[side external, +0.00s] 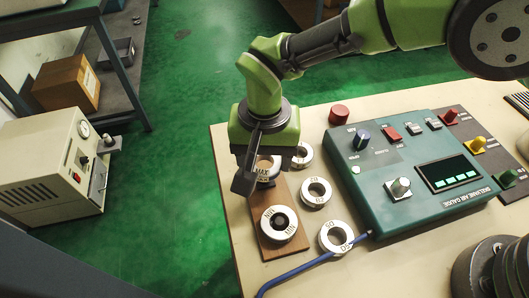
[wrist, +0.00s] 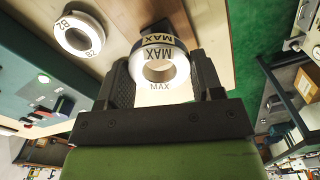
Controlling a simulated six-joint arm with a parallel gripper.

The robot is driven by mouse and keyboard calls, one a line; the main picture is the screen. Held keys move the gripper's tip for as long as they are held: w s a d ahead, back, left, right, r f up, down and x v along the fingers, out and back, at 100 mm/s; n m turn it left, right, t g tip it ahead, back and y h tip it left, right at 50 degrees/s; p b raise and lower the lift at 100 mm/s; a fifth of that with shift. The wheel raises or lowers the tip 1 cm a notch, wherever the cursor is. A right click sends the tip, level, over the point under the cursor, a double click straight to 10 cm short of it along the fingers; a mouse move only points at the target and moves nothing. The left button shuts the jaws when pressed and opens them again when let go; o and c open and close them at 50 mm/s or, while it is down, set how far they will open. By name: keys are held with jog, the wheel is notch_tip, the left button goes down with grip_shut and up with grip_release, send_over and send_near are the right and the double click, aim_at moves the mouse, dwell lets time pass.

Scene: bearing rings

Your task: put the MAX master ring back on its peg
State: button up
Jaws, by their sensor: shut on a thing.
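The MAX master ring (side external: 265,173) is a silvery ring marked MAX. My gripper (side external: 255,168) is shut on it, above the far end of the brown wooden board (side external: 268,245). In the wrist view the MAX ring (wrist: 161,66) sits between the two dark fingers of my gripper (wrist: 162,78), with its open hole facing the camera. The MIN ring (side external: 278,224) lies at the near end of the board, around a dark peg. The peg for the MAX ring is hidden, and I cannot tell how far the ring is above the board.
Loose rings (side external: 316,192) and (side external: 335,237) lie right of the board, and another ring (side external: 302,155) is partly behind my gripper. A green air gauge (side external: 410,175) stands to their right. A blue hose (side external: 305,268) crosses the near table. The table's left edge is close to the board.

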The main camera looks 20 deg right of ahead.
jog(key=shift+f, duration=0.25)
dwell(0.4)
jog(key=shift+f, duration=0.7)
jog(key=shift+f, duration=0.8)
dwell(0.8)
jog(key=o, duration=1.2)
jog(key=shift+o, duration=0.2)
jog(key=shift+r, duration=0.1)
jog(key=shift+r, duration=3.7)
